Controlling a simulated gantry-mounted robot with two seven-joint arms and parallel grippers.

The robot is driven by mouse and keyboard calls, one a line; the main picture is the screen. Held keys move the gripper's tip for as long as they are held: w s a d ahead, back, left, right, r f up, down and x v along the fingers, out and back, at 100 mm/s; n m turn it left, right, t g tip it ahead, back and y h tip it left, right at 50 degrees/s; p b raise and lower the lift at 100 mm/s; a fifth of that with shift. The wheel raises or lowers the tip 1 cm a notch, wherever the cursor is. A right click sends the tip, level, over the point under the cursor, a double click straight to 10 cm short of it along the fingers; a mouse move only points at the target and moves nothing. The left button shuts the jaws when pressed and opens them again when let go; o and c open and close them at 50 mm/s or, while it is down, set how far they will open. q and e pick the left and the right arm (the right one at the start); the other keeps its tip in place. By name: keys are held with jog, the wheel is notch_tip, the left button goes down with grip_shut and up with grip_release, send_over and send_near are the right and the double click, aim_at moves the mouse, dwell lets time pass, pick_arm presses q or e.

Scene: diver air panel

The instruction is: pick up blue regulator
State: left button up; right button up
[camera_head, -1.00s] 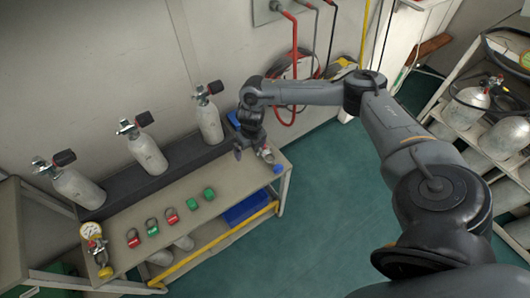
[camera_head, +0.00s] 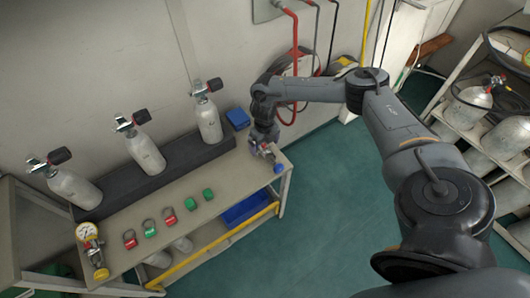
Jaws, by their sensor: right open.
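The blue regulator (camera_head: 277,168), with a blue round end and a grey metal body, lies at the right end of the bench (camera_head: 222,180). My right gripper (camera_head: 262,145) points down at the regulator's far end and is open. The fingers overlap the regulator in the picture, and whether they touch it cannot be told. My left gripper is not in view.
Several red and green shackle-like parts (camera_head: 170,218) line the front. Grey cylinders (camera_head: 146,153) with valves lean along the back. A blue box (camera_head: 238,118) sits behind my gripper.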

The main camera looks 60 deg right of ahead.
aim_at(265, 146)
notch_tip(265, 146, down, 4)
jog(key=shift+s+r+b, duration=0.1)
jog(key=shift+b, duration=0.45)
jog(key=c, duration=1.7)
jog(key=shift+r, duration=0.15)
